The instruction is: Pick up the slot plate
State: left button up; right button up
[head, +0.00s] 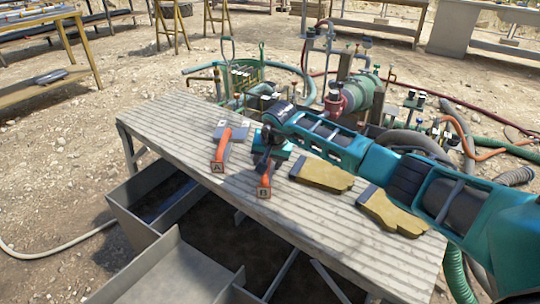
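No part is clearly marked as the slot plate. Two orange-handled pieces lie on the slatted bench (170,118). The piece marked A (221,152) has a grey flat plate (238,133) at its far end. The piece marked B (265,181) lies to its right, its far end hidden by my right gripper. My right arm reaches in from the right, and its dark gripper (267,152) is low over the far end of piece B. Its fingers are too small and dark to show whether they hold anything. My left gripper is out of view.
Two yellow work gloves (322,175) (393,212) lie on the bench under my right arm. A green pump (362,96) with pipes and hoses stands behind the bench. Grey metal tanks (160,268) are below its front edge. The bench's left end is clear.

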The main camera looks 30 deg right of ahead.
jog(key=shift+f, duration=0.25)
dwell(0.4)
jog(key=shift+c, duration=0.2)
jog(key=shift+a+r, duration=0.1)
grip_shut()
jog(key=shift+s+a+f, duration=0.1)
jog(key=shift+s+f, duration=0.1)
jog(key=shift+f, duration=0.05)
dwell(0.8)
jog(key=shift+w+r, duration=0.1)
jog(key=shift+r, duration=0.1)
